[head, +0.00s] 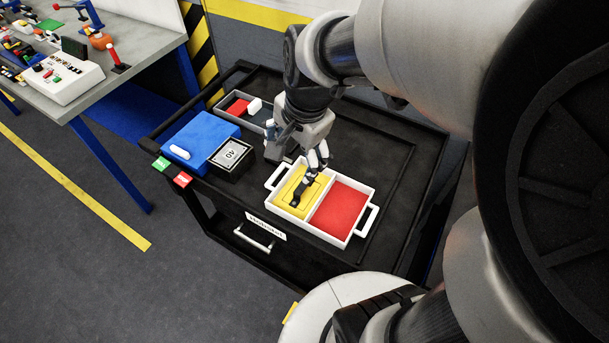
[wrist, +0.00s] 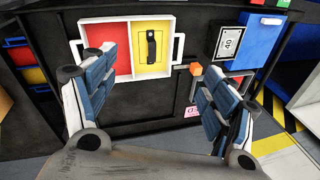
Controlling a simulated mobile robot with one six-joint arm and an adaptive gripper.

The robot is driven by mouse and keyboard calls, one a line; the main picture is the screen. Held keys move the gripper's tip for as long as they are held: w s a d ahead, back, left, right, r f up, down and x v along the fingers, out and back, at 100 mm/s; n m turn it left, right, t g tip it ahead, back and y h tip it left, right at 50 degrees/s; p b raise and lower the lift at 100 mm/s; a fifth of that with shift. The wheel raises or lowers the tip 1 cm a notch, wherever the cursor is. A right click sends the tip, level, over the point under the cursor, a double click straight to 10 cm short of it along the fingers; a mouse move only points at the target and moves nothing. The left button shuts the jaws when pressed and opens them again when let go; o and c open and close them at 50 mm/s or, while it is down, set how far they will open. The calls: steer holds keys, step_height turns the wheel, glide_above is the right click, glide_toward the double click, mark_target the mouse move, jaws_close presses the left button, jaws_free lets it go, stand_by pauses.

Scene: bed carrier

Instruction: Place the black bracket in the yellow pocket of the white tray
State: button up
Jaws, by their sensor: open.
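The white tray (head: 349,236) stands on the black cart top, with a yellow pocket (head: 287,195) on the left and a red pocket (head: 340,210) on the right in the head view. The black bracket (head: 297,198) lies in the yellow pocket. In the wrist view the bracket (wrist: 151,46) shows whole, lying inside the yellow pocket (wrist: 163,66) of the tray (wrist: 124,78). My gripper (head: 318,165) is above the tray in the head view. In the wrist view my gripper (wrist: 155,80) has its fingers spread wide, with nothing between them, apart from the bracket.
A blue box (head: 200,137) with a white piece on it and a black box marked 40 (head: 232,157) stand left of the tray. A dark bin (head: 226,105) holds red and white pieces behind. A workbench (head: 150,45) is at the far left. The cart top right of the tray is clear.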

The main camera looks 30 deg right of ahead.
steer(key=s+a+r+n, duration=0.1)
steer(key=s+r+n, duration=0.1)
steer(key=s+n, duration=0.5)
steer(key=s+a+r+n+t, duration=0.1)
steer(key=s+a+r+n, duration=0.1)
steer(key=s+n, duration=0.4)
steer(key=shift+s+r+n+t, duration=0.3)
steer(key=shift+s+r+n, duration=0.1)
steer(key=shift+s+r, duration=0.35)
steer(key=shift+c, duration=0.6)
